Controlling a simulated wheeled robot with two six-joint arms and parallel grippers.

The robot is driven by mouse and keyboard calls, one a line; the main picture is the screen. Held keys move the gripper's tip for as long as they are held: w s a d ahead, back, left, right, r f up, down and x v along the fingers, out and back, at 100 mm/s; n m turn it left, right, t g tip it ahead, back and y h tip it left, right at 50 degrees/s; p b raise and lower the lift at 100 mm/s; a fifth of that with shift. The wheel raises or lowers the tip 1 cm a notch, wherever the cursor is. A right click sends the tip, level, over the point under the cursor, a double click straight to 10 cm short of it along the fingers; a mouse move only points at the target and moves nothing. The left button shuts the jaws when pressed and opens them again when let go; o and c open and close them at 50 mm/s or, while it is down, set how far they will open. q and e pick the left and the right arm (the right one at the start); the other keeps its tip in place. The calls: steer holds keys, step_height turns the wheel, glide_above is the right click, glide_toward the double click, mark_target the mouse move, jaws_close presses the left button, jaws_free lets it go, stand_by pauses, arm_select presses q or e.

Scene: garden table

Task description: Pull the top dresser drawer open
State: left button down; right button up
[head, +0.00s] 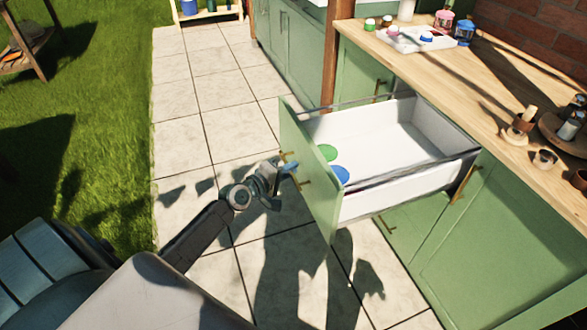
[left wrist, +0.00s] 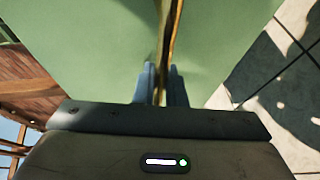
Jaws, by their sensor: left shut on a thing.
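The top drawer (head: 322,190) of the green dresser (head: 480,235) stands far out from the cabinet. Its white inside shows, with a green round thing (head: 328,153) and a blue round thing (head: 340,175) near its front panel. A brass handle (head: 303,181) is on the green front. My left gripper (head: 287,168) is at the handle, in front of the panel. In the left wrist view its fingers (left wrist: 160,88) are shut on the brass handle (left wrist: 165,45), with the green panel close behind. My right gripper is not in view.
The wooden countertop (head: 440,75) holds a white tray (head: 408,40), jars, and wooden cups and bowls. A wooden post (head: 337,50) stands beside the cabinets. The paved floor (head: 215,95) left of the drawer is clear, with grass (head: 90,100) beyond.

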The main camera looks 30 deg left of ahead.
arm_select(q)
steer(key=c, duration=1.5)
jaws_free()
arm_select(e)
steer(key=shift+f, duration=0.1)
arm_select(q)
steer(key=shift+s, duration=0.1)
